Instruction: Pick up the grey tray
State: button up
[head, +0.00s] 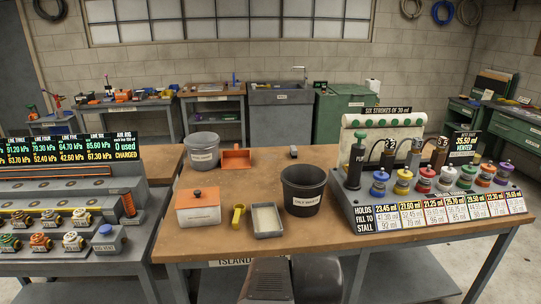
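The grey tray (269,235) is a small rectangular tray with a pale inside. It rests on the wooden table (340,236) near the front edge, left of the black bucket. A yellow scoop-like object (238,214) lies close to its left side. Dark rounded parts of my own body show at the bottom centre, below the table's front edge. I cannot make out gripper fingers in this view.
The black bucket (303,202) stands right of the tray. A white box with an orange lid (198,213) is left; a grey bucket (202,163) and an orange dustpan (236,158) are behind. A pump rack with coloured bottles (421,180) fills the right.

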aim_at(266, 222)
jog(key=i+j, duration=1.05)
jog(key=j+u, duration=0.05)
